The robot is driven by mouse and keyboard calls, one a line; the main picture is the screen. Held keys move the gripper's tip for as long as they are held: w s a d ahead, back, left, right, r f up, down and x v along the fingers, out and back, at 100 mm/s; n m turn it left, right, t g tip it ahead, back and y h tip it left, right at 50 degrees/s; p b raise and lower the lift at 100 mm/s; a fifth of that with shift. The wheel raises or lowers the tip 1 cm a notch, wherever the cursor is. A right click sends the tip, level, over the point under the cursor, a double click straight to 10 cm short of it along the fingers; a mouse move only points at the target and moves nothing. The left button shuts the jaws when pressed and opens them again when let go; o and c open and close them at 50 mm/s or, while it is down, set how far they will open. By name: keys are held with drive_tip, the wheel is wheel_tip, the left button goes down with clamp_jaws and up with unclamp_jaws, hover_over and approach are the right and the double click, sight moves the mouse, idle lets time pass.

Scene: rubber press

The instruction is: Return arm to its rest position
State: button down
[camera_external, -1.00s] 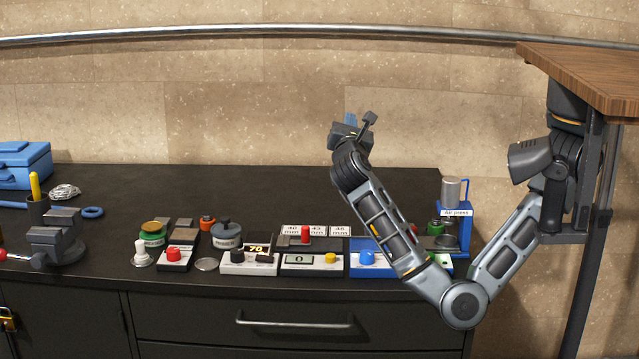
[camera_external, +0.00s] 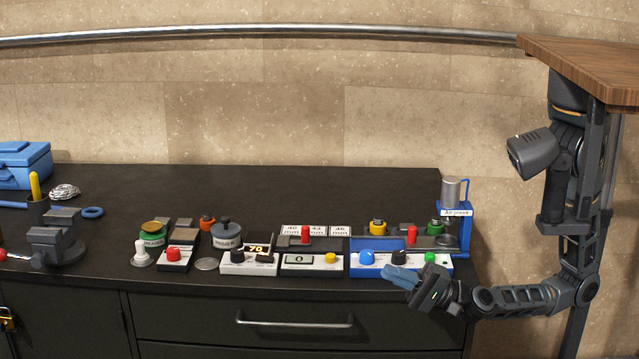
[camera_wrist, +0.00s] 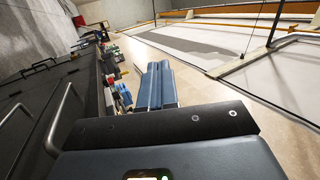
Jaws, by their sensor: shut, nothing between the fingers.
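My gripper (camera_external: 398,276) is low in front of the bench at the right, just before the blue-and-white press panel, pointing left. Its blue fingers are together and empty; they also show side by side in the wrist view (camera_wrist: 156,85). My arm runs from the column under the wooden top at the right, down and then left to the gripper. The Air press (camera_external: 455,215) stands at the bench's right end, apart from the gripper. I cannot tell whether the fingers touch the panel's front.
The black bench (camera_external: 300,185) carries several small devices with knobs and buttons along its front. A drawer handle (camera_external: 295,321) juts out below. A vise (camera_external: 57,240) and a blue toolbox (camera_external: 22,165) stand at the left. The back of the bench is clear.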

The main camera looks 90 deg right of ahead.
drive_tip(key=s+d+f+n+g+y, duration=0.15)
drive_tip(key=s+f+n+g, duration=0.45)
drive_tip(key=s, duration=0.6)
drive_tip(key=s+d+f+n+g+y, duration=0.1)
drive_tip(key=s+d+f+n+g, duration=0.15)
drive_tip(key=s+f, duration=0.7)
drive_tip(key=s+d+r+n+h, duration=0.4)
drive_tip(key=s+d+n+h, duration=0.1)
drive_tip(key=s+d+n, duration=0.1)
drive_tip(key=shift+d+r+n+b, duration=0.2)
drive_tip(key=shift+d+n+b, duration=0.2)
drive_tip(key=shift+d+n, duration=0.5)
drive_tip(key=shift+s+d, duration=0.1)
drive_tip(key=shift+d, duration=0.05)
